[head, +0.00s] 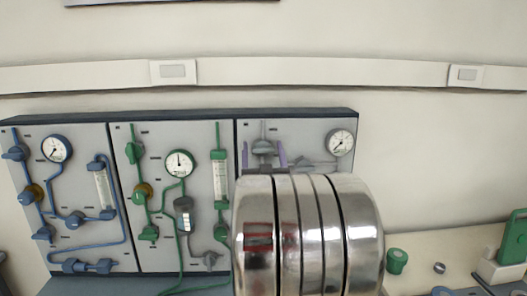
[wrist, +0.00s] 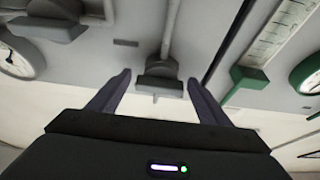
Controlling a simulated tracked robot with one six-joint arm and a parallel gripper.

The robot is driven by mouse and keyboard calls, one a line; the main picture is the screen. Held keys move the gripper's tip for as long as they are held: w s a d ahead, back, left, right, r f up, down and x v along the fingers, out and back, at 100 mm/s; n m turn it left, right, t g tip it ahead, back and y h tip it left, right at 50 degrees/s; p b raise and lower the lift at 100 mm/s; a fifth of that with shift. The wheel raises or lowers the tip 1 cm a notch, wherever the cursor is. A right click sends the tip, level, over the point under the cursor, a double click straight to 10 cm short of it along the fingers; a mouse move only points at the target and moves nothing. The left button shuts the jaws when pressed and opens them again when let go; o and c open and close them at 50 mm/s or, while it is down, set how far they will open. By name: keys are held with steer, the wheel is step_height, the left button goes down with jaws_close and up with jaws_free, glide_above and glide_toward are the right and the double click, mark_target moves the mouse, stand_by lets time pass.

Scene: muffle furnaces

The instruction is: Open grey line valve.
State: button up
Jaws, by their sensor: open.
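The grey line valve (head: 263,146) sits at the top of the right-hand panel, on a short grey vertical pipe. In the head view my gripper (head: 264,153) is at this panel, with one purple-grey finger on each side of the valve. In the wrist view the valve's grey handle (wrist: 158,82) lies between the two fingers of my open gripper (wrist: 158,77), with a gap on both sides. Whether the fingers reach as deep as the handle is hard to tell. My shiny wrist hides the lower part of this panel in the head view.
Right of the valve are another grey fitting (head: 312,164) and a round gauge (head: 341,143). The middle panel (head: 155,190) carries green lines, a gauge and a flowmeter (head: 220,178); the left one has blue lines (head: 72,218). A green container (head: 397,261) stands at the right.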

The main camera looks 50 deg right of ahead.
steer(key=shift+c, duration=0.6)
steer(key=c, duration=0.9)
steer(key=shift+d, duration=0.1)
